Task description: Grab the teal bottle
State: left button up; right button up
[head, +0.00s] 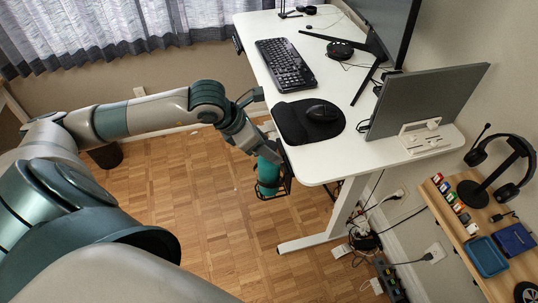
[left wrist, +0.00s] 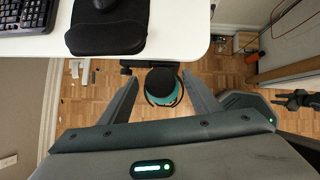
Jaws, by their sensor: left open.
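The teal bottle (head: 268,175) stands in a black wire holder (head: 285,186) under the near edge of the white desk. In the left wrist view its dark lid and teal shoulder (left wrist: 163,86) are seen from above. My left gripper (head: 266,152) is at the bottle's top in the head view. In the left wrist view its two fingers (left wrist: 162,92) are spread on either side of the bottle, with a gap on each side. A small dark pronged shape (left wrist: 292,101) at the right edge may be my right gripper; its jaws are too small to read.
The white desk (head: 330,165) edge is right beside my left gripper. On it are a mouse (head: 323,112) on a black pad (head: 296,127), a keyboard (head: 285,64) and monitors. A wooden shelf (head: 470,238) with headphones (head: 500,166) is at right. The wooden floor (head: 205,215) left of the bottle is clear.

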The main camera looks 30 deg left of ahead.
pick_arm(q)
jog(key=shift+w+d+f, duration=0.2)
jog(key=shift+w+f, duration=0.1)
jog(key=shift+f, duration=0.3)
jog(key=shift+r, duration=0.15)
grip_shut()
